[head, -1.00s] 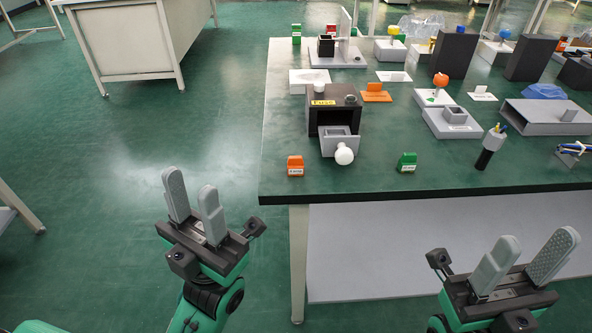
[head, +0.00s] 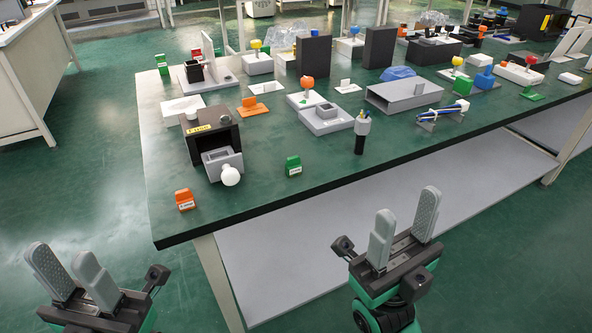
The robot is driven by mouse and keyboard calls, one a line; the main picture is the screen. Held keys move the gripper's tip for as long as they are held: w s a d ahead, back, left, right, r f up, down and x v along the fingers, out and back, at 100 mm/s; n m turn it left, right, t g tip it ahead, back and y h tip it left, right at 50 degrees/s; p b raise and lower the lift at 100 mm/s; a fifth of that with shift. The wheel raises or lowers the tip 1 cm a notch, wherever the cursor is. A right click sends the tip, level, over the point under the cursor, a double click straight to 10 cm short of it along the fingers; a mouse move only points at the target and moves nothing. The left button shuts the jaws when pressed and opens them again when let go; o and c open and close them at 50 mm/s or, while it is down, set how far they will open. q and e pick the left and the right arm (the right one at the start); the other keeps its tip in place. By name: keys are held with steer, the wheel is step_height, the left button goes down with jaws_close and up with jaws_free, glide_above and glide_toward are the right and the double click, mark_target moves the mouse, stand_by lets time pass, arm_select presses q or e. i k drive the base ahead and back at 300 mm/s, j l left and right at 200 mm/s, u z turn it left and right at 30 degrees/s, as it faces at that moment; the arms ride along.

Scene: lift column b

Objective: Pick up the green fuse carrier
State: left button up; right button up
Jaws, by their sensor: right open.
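A small green fuse carrier (head: 293,167) with a pale label stands upright on the green tabletop near its front edge. My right gripper (head: 404,226) is open and empty, off the table's front edge, to the right of and nearer than the green carrier. My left gripper (head: 70,268) is open and empty at the lower left, off the table's left corner and well away from the carrier. Neither gripper touches anything.
An orange carrier (head: 185,200) stands near the front left corner. A dark box (head: 209,133) with an open grey drawer (head: 219,161) and white knob (head: 230,175) is behind. A dark upright tool (head: 361,133) stands right of the green carrier. The tabletop (head: 262,190) around the carrier is clear.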

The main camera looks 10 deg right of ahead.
mark_target(294, 165)
steer(key=j+z, duration=0.4)
steer(key=j, duration=0.25)
steer(key=j+z, duration=0.35)
steer(key=j, duration=0.3)
steer(key=k, duration=0.05)
